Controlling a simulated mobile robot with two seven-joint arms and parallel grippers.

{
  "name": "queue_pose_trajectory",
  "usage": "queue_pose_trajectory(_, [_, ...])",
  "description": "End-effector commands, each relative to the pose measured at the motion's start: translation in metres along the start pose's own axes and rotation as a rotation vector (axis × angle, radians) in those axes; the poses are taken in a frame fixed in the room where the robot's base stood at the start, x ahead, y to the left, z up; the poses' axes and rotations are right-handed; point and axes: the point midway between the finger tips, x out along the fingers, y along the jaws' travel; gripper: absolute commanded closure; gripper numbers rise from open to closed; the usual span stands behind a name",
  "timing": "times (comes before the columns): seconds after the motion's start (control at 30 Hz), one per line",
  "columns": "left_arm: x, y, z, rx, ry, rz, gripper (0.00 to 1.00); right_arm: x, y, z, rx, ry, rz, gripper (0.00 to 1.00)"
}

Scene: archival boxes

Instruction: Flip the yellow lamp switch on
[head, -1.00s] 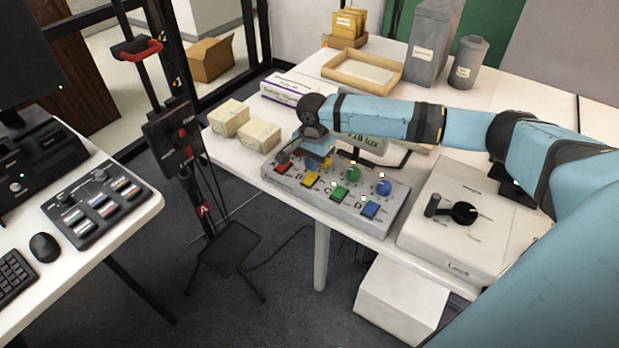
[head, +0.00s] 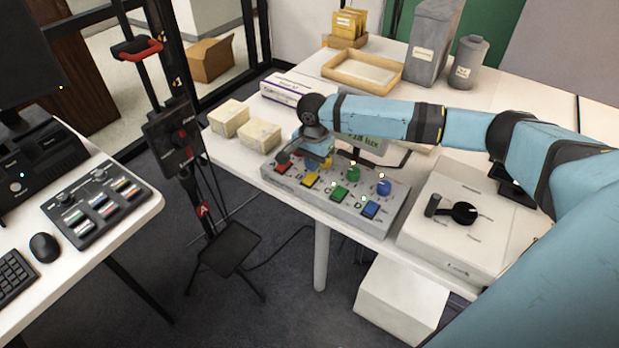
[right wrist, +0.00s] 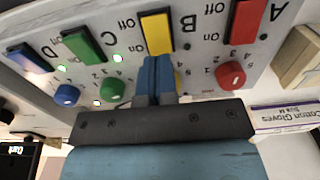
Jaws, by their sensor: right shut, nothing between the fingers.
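A grey control box (head: 395,214) on the white table carries red, yellow, green and blue rocker switches with a matching knob for each. The yellow switch (head: 310,180) is second from the left; in the right wrist view (right wrist: 157,34) it lies just beyond my fingertips, with "Off" printed nearby. I cannot tell which way it is tipped. My right gripper (right wrist: 156,62) is shut and empty, its blue fingers over the panel between the yellow switch and the yellow knob (right wrist: 178,82). Whether they touch the switch is unclear. My left gripper is not in view.
A white box with a black lever (head: 452,210) stands right of the control box. Two cream boxes (head: 244,126) and a glove carton (head: 288,90) lie behind to the left. Small green lights show on the panel. A wooden tray (head: 361,72) is farther back.

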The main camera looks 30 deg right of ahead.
Motion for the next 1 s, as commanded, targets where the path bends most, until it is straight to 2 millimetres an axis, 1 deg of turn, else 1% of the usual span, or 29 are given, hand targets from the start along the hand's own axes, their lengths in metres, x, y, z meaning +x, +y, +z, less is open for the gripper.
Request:
queue_pose_trajectory(0.43, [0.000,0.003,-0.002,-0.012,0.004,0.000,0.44,0.006,0.000,0.000,0.000,0.000,0.000,1.00])
queue_pose_trajectory(1.0, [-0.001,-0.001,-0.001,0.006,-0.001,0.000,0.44,0.015,0.000,0.000,0.000,-0.001,0.001,1.00])
